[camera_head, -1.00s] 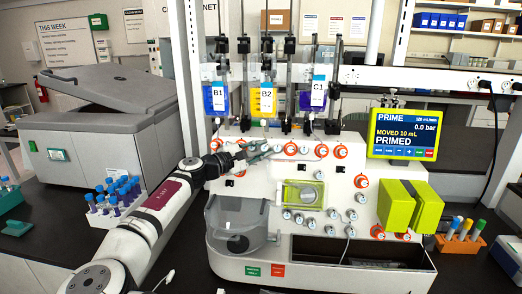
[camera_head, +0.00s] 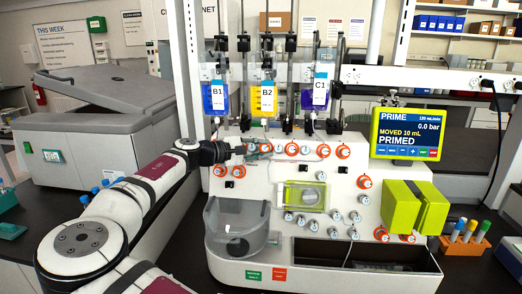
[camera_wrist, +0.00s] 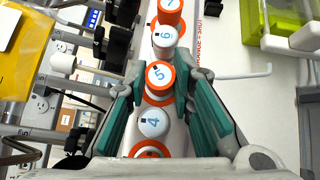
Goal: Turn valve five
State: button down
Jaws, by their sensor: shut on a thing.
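Valve five (camera_wrist: 160,76) is an orange-and-white round knob marked 5 in the wrist view. My gripper (camera_wrist: 168,73) has its teal fingers on either side of this knob and is shut on it. The knob marked 4 (camera_wrist: 153,123) sits nearer the palm, between the fingers' lengths. The knobs marked 6 (camera_wrist: 165,37) and 7 (camera_wrist: 170,6) lie beyond the fingertips. In the head view my gripper (camera_head: 245,149) is at the left of the upper valve row on the white cell processor (camera_head: 222,182), where the valve numbers are too small to read.
Bags B1 (camera_head: 217,98), B2 (camera_head: 263,98) and C1 (camera_head: 320,95) hang just above the valve row. A yellow-green screen (camera_head: 406,133) reads PRIMED at right. A grey lidded machine (camera_head: 100,150) stands behind my arm. An orange tube rack (camera_head: 466,245) is at lower right.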

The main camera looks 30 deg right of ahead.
jog(key=c, duration=1.4)
grip_release()
jog(key=v, duration=1.2)
